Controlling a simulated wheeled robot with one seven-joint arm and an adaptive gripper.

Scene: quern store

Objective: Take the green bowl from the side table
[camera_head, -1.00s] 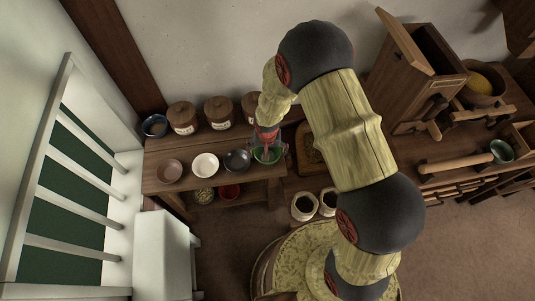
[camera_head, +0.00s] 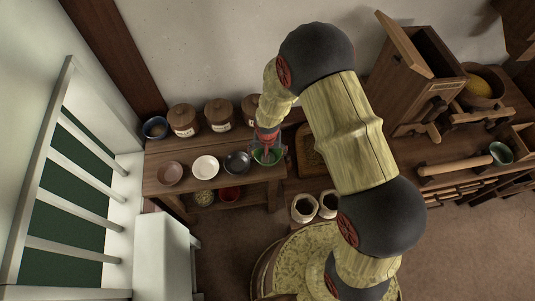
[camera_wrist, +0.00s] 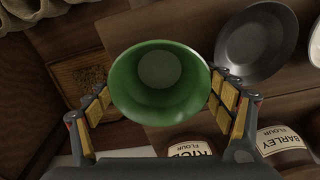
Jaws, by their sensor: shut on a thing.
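The green bowl (camera_wrist: 158,112) is between the two padded fingers of my gripper (camera_wrist: 163,104) in the wrist view, and the pads touch its outer sides. My gripper is shut on it. The bowl looks empty and its open top faces the wrist camera. In the head view, the green bowl (camera_head: 268,157) is at the right end of the side table (camera_head: 222,178), partly hidden by my gripper (camera_head: 267,148). I cannot tell whether the bowl still touches the tabletop.
A black bowl (camera_head: 237,162) stands close to the left, with a white bowl (camera_head: 206,166) and a brown bowl (camera_head: 170,173) beyond. Lidded jars (camera_head: 219,113) line the back. A blue bowl (camera_head: 155,128) is at the back left. A wooden box (camera_head: 312,150) lies to the right.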

